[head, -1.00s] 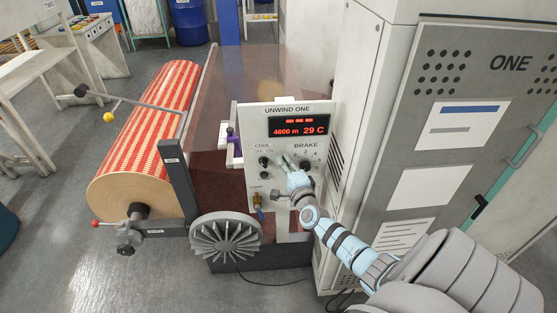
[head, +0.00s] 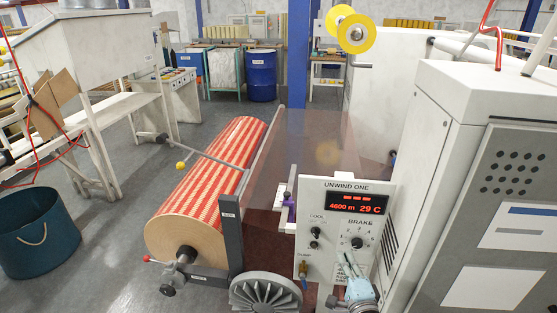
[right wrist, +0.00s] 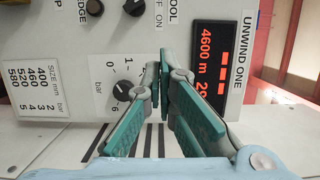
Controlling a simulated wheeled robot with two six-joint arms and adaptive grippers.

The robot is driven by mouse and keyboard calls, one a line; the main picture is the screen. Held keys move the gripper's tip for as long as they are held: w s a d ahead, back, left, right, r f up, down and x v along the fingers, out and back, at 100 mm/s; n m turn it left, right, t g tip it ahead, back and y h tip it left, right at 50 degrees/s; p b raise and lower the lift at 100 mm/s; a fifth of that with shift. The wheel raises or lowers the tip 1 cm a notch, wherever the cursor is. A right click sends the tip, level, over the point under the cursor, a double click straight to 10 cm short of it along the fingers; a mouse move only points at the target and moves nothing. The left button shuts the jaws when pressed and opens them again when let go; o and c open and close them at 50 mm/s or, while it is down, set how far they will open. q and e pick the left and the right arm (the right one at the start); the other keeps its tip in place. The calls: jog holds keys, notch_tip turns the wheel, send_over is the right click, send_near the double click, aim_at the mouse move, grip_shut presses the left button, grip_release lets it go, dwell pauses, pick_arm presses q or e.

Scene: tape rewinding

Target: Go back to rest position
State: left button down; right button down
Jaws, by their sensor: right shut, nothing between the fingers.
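My right gripper (head: 346,262) is in front of the lower part of the UNWIND ONE panel (head: 318,190), just below the BRAKE knob (head: 357,242). In the right wrist view its two teal fingers (right wrist: 160,78) are together with nothing between them. They are in front of the panel, beside a black knob (right wrist: 122,90) marked in bar; I cannot tell the exact gap. The red display (right wrist: 210,65) reads 4600 m. My left gripper is not in view.
A red-and-cream striped roll (head: 222,175) lies left of the panel, with a grey handwheel (head: 266,293) in front. A grey cabinet (head: 490,190) stands close on the right. A teal bucket (head: 45,235) stands on the floor at left, with open floor between.

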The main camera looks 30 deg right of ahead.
jog(key=s+a+f+n+g+y, duration=0.2)
jog(key=s+f+n, duration=0.25)
jog(key=f, duration=0.35)
jog(key=s+a+f+n+g+y, duration=0.1)
jog(key=s+a+f+n+g, duration=0.15)
jog(key=f+n, duration=0.45)
jog(key=s+a+f+n+g+y, duration=0.1)
jog(key=s+f+n+g+y, duration=0.25)
jog(key=f, duration=0.55)
jog(key=s+a+f+n+g, duration=0.2)
jog(key=s+f, duration=0.3)
jog(key=s, duration=0.4)
jog(key=s+a+f+n+g+b, duration=0.1)
jog(key=s+a+f+n+g, duration=0.2)
jog(key=s, duration=0.6)
jog(key=s+a+f+n+g, duration=0.2)
jog(key=s+a+f, duration=0.2)
jog(key=s+f, duration=0.3)
jog(key=s, duration=0.2)
jog(key=shift+s+a+n, duration=0.4)
jog(key=shift+f+h, duration=0.1)
jog(key=shift+h, duration=0.15)
